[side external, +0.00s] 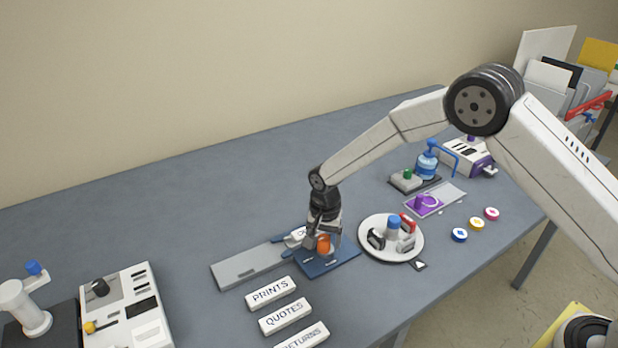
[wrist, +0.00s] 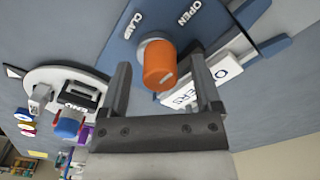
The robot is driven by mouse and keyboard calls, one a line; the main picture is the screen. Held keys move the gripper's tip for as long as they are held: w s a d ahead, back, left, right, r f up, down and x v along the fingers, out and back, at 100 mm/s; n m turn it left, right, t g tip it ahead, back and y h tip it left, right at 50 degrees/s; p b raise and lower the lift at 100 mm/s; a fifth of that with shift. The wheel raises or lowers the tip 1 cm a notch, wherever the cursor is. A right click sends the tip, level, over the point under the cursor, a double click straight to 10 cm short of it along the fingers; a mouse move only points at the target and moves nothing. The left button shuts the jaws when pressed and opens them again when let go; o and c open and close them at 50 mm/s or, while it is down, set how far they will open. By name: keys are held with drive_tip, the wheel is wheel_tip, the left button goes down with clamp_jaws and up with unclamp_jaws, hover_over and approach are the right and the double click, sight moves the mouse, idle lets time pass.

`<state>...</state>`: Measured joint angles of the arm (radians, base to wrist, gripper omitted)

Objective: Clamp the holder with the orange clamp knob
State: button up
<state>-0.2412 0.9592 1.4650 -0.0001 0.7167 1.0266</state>
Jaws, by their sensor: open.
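The orange clamp knob (wrist: 159,66) stands on the blue holder base (wrist: 120,47), which carries the words CLAMP and OPEN. In the wrist view the knob lies between the two fingers of my gripper (wrist: 162,88), with a gap on each side. My gripper is open and around the knob, not visibly touching it. In the side view my gripper (side external: 322,236) is low over the blue base (side external: 330,267), with the orange knob (side external: 324,244) showing at its fingers. A white lettered plate (wrist: 207,82) sits beside the knob, partly hidden by a finger.
A grey slide plate (side external: 250,264) adjoins the holder at left. A round white tray (side external: 370,249) with several small items stands close at right. White label blocks such as PRINTS (side external: 270,291) lie in front. The table behind is clear.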

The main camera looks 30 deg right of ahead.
clamp_jaws()
drive_tip(key=shift+n, duration=0.4)
drive_tip(key=n, duration=1.2)
drive_tip(key=shift+n, duration=0.3)
drive_tip(key=n, duration=0.4)
drive_tip(key=shift+n, duration=0.3)
